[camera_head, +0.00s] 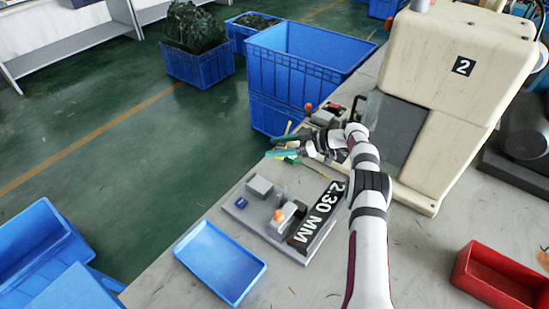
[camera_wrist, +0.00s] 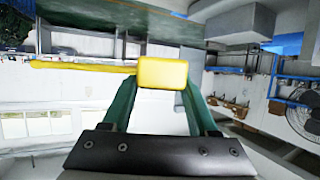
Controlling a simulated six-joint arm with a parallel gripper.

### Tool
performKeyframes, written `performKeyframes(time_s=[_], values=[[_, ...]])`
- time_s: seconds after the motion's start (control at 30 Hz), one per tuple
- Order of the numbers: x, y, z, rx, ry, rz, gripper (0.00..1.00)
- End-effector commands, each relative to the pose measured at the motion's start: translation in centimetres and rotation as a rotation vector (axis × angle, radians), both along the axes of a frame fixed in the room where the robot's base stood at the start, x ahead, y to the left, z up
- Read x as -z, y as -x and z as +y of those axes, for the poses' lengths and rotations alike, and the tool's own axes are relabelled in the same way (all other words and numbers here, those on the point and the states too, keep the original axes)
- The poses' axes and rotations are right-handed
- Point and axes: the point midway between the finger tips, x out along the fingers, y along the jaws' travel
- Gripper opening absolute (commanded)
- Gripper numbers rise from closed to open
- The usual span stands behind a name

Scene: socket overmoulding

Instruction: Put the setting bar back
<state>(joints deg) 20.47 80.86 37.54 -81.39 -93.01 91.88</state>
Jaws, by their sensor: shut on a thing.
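My gripper (camera_head: 284,146) has green fingers and is out over the left edge of the bench, near the stacked blue crates. In the wrist view my gripper (camera_wrist: 160,90) is shut on the yellow setting bar (camera_wrist: 162,73), with its block-like end between the fingertips. A thin yellow length of the bar runs to the left from there. In the head view only a small yellow part of the bar (camera_head: 288,128) shows beside the fingers. The bar is held in the air; whether it touches anything beyond cannot be told.
A grey fixture plate (camera_head: 263,222) with an orange knob and a black "2.30 MM" label (camera_head: 320,212) lies on the bench. A blue tray (camera_head: 219,262) is beside it. A cream machine marked 2 (camera_head: 455,80) stands behind; a red bin (camera_head: 500,277) is at right.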

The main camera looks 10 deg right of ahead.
Motion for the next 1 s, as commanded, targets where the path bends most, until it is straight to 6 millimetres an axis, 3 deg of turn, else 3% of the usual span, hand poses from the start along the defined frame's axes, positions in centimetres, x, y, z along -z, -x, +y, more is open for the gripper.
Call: performKeyframes(time_s=[0.3, 1.0], values=[[4.5, -0.5, 1.0, 0.001, 0.0, 0.0, 0.0], [5.8, -0.5, 0.9, 0.002, 0.0, -0.001, 0.0]])
